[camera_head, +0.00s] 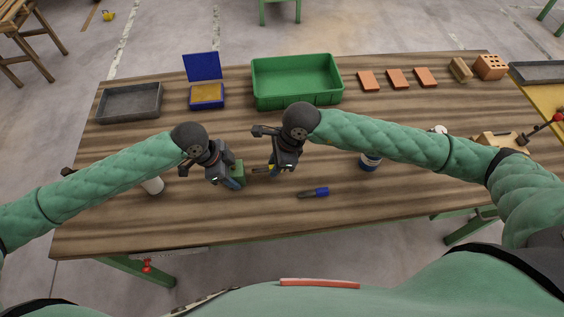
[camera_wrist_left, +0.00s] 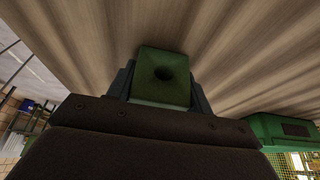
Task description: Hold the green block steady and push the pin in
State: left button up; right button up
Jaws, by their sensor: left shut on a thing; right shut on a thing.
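The green block (camera_head: 239,168) is between the fingers of my left gripper (camera_head: 235,177), which is shut on it over the front middle of the table. In the left wrist view the green block (camera_wrist_left: 160,90) shows a dark round hole in the face toward the camera, with a finger on each side. My right gripper (camera_head: 270,169) is shut just right of the block. A small yellowish pin (camera_head: 258,171) shows at its fingertips, pointing left toward the block. The gap between pin and block is too small to judge. No pin shows in the hole.
A green bin (camera_head: 297,92), blue open box (camera_head: 206,103) and grey tray (camera_head: 102,106) stand at the back.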

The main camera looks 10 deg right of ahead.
aim_at(265, 169)
jog(key=shift+a, duration=0.45)
jog(key=shift+a+r, duration=0.1)
jog(key=shift+a, duration=2.95)
dwell(1.3)
jog(key=o, duration=1.1)
jog(key=shift+c, duration=0.2)
jog(key=shift+d, duration=0.1)
jog(key=v, duration=1.2)
pick_arm(q)
jog(key=o, duration=1)
jog(key=shift+c, duration=0.2)
